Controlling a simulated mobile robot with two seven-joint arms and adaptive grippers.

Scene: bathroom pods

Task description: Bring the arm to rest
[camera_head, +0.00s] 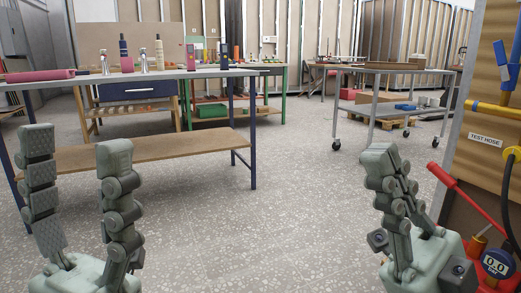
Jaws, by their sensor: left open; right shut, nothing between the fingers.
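My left gripper (77,160) is at the lower left, upright, with its two grey-green fingers spread wide apart. Nothing is between them. It stands in front of the near workbench (150,75), and its fingers overlap the lower wooden shelf in the picture. My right gripper (380,156) is at the lower right, upright, with its fingers together and nothing held. It is over open floor in the picture. The arms behind both grippers are out of view.
The workbench carries bottles, two taps and a pink roll (40,76). A wheeled table (395,70) stands at the back right. A wooden panel (492,90) with pipes and a red-handled pump (455,190) is close by my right gripper. Speckled floor (260,230) between the grippers is clear.

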